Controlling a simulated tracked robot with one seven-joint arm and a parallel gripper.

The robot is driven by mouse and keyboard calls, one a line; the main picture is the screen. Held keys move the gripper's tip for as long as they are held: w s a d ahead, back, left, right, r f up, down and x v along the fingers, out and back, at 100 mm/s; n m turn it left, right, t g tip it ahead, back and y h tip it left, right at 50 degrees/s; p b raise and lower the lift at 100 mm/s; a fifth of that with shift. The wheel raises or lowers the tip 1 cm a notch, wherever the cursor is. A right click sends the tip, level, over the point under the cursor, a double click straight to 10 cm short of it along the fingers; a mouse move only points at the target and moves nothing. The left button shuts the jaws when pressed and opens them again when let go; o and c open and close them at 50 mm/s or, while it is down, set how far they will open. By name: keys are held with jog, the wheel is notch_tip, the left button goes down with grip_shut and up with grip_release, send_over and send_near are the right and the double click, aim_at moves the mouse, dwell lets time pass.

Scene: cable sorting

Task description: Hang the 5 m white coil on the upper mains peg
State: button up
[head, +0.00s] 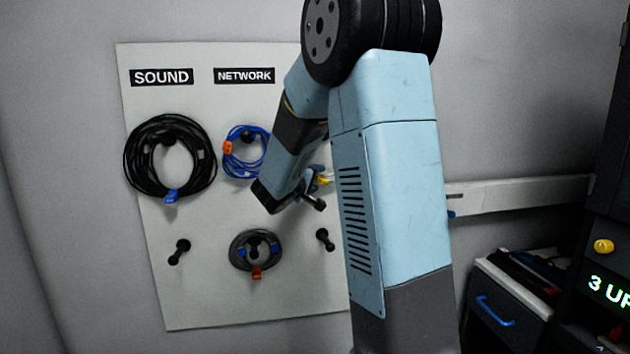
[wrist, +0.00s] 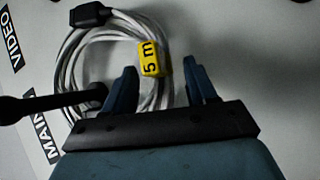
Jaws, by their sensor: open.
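The white coil (wrist: 72,62) with its yellow 5 m tag (wrist: 150,58) and a dark plug lies against the board in the wrist view. My gripper (wrist: 160,74) is open, with its fingers on either side of the tag and the coil's right-hand strands. A black peg (wrist: 50,102) crosses the coil's left side, and its base shows inside the loop; the coil appears to hang around it. The MAINS label (wrist: 36,135) is partly cut off by that peg. I cannot tell which peg is the upper mains one. In the head view my arm hides most of the coil.
The board (head: 160,290) holds a black coil (head: 130,165) under SOUND, a blue coil (head: 238,165) under NETWORK and a small dark coil (head: 238,260) below. Bare pegs show at the lower left (head: 178,252) and near my arm (head: 325,240). A drawer unit (head: 490,310) stands at right.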

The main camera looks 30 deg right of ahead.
jog(key=v, duration=1.4)
jog(key=s+d+f+m+g+y, duration=0.1)
jog(key=s+d+m+g+y, duration=0.15)
jog(key=s, duration=0.45)
jog(key=s+d+m+g+y, duration=0.15)
jog(key=s+g, duration=0.25)
jog(key=s, duration=0.4)
jog(key=s+a+t+y, duration=0.2)
jog(key=s+a+y, duration=0.7)
jog(key=s, duration=0.3)
jog(key=shift+s+a+f+y, duration=0.3)
jog(key=shift+a+f, duration=0.1)
jog(key=shift+a, duration=0.1)
